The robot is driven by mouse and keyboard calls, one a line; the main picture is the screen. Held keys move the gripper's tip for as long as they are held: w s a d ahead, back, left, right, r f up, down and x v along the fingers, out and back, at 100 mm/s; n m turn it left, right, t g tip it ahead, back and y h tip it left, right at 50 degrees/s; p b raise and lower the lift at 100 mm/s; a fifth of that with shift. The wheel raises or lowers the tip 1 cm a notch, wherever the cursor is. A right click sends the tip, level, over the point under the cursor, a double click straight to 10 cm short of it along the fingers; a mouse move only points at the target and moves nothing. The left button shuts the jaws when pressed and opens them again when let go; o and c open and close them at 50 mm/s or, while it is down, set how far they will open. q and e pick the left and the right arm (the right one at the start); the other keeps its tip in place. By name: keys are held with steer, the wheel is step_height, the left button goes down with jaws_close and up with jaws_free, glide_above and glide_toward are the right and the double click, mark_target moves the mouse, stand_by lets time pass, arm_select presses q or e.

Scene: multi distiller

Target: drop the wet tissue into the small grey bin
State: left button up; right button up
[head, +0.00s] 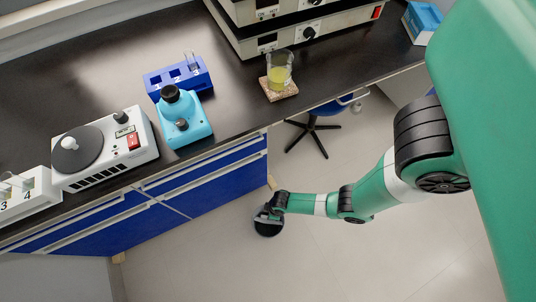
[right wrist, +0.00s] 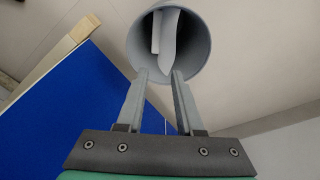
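The small grey bin (right wrist: 197,70) is a round, open-topped cylinder just beyond my right fingertips in the right wrist view. In the head view its dark round opening (head: 267,229) shows on the floor, partly under my right gripper (head: 272,207). The white wet tissue (right wrist: 166,40) is a folded strip within the outline of the bin's mouth. My right gripper (right wrist: 160,76) points into the mouth, its fingers apart with a gap between them. I cannot tell whether the tissue rests on the bin's bottom. My left gripper is in neither view.
The blue-fronted bench (head: 225,165) stands left of the bin. Its dark top holds a hotplate (head: 105,150), a turquoise device (head: 184,122), a blue rack (head: 178,75) and a beaker of yellow liquid (head: 279,70). A blue chair (head: 330,106) is behind. Floor at right is clear.

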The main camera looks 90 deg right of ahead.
steer(key=r+p, duration=0.3)
steer(key=s+r+p, duration=0.1)
steer(key=r+p, duration=0.2)
steer(key=r, duration=0.1)
steer(key=r+p, duration=0.3)
steer(key=r, duration=0.1)
steer(key=shift+s+a+r, duration=0.1)
steer(key=shift+s+r, duration=0.15)
steer(key=shift+s, duration=0.15)
